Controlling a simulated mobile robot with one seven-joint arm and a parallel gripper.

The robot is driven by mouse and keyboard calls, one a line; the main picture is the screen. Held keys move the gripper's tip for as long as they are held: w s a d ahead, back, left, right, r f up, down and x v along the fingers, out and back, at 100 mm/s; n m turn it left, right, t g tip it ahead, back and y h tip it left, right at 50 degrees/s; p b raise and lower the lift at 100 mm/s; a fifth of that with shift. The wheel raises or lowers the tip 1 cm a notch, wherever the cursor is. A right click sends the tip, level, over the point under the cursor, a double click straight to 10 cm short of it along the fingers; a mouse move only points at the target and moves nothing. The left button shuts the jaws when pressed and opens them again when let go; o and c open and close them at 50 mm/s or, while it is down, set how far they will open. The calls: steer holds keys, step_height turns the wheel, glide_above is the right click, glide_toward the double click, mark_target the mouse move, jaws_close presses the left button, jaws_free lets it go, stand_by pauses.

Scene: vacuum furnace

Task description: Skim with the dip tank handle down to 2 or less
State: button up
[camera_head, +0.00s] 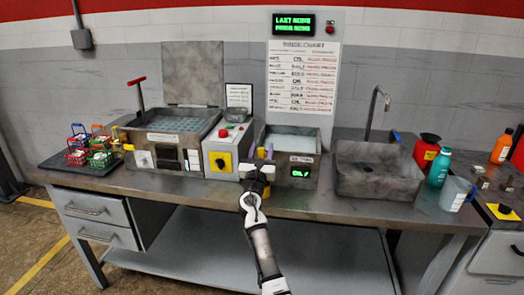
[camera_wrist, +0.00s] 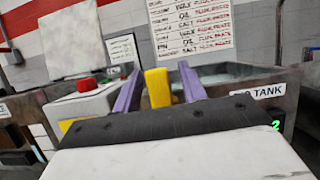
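The dip tank (camera_head: 300,158) is a grey box with pale liquid and a small green display (camera_head: 301,173); the reading is too small to tell. In the wrist view the dip tank's label (camera_wrist: 258,92) is at right, and the display (camera_wrist: 276,126) is cut off, with one green character. The yellow handle (camera_wrist: 158,88) stands upright at the tank's left side. My gripper (camera_wrist: 160,88) is open, with a purple finger on each side of the handle and gaps visible beside it. In the head view my gripper (camera_head: 262,153) is at the tank's left front corner.
A control box with a red button (camera_head: 221,133) stands left of the tank, beside a larger tank (camera_head: 175,125). A sink (camera_head: 375,170) is at right, with bottles and a jug beyond. Several colored baskets (camera_head: 90,145) sit at far left. A rinse chart (camera_head: 303,78) hangs behind.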

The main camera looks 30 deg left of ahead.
steer(key=b+v, duration=0.1)
steer(key=v, duration=1.2)
steer(key=shift+s+b, duration=0.3)
steer(key=shift+s, duration=0.05)
steer(key=shift+d+f, duration=0.15)
